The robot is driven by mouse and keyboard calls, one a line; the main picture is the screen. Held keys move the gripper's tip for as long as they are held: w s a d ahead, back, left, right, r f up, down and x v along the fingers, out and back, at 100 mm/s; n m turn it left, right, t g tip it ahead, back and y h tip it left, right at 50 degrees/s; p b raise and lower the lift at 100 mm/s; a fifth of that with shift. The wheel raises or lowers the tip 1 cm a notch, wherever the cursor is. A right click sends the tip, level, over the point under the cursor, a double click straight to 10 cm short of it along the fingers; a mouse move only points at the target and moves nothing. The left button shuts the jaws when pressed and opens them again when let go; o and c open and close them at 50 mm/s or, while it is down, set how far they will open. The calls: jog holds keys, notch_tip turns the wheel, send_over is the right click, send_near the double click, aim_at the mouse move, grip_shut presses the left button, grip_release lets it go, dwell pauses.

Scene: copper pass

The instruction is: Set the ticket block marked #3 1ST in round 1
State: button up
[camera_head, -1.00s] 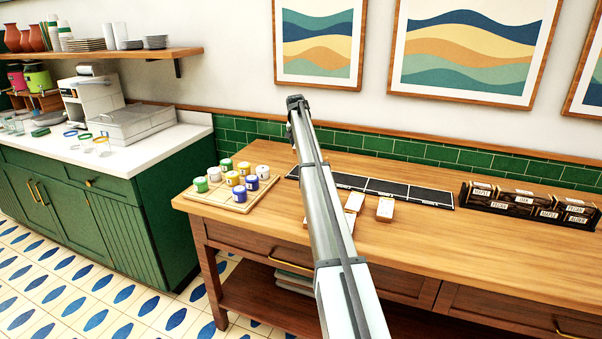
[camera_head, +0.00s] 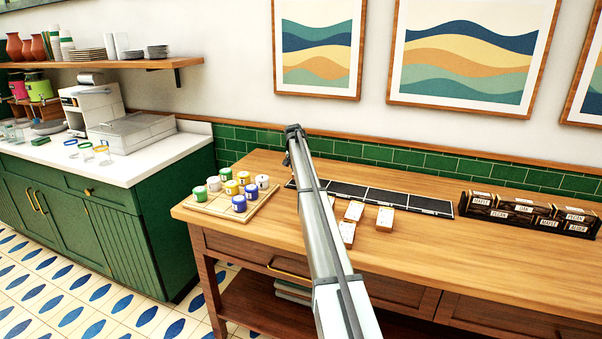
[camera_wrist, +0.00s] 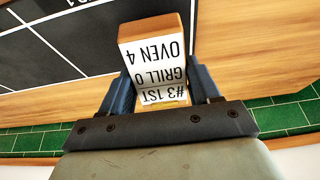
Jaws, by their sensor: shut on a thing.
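In the wrist view, my gripper (camera_wrist: 160,92) is shut on the ticket block (camera_wrist: 152,52), a wooden block with a white face. Its black print reads #3 1ST, GRILL 0, OVEN 4, upside down in this picture. The black board (camera_wrist: 45,62) with thin white dividing lines lies to the left of the held block. In the head view, the black board (camera_head: 386,200) is a long strip of compartments along the back of the wooden table. My arm covers part of its left end and hides my gripper and the held block there.
White-faced blocks, one a ticket block (camera_head: 385,219), lie in front of the board. A wooden tray (camera_head: 263,212) of coloured jars stands left. A dark rack (camera_head: 500,213) of labelled boxes stands right. The table front right (camera_head: 460,255) is clear. A green-tiled wall (camera_head: 420,166) runs behind.

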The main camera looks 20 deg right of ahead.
jog(key=shift+f, duration=0.75)
jog(key=shift+f, duration=0.15)
jog(key=o, duration=1.1)
jog(key=v, duration=1.2)
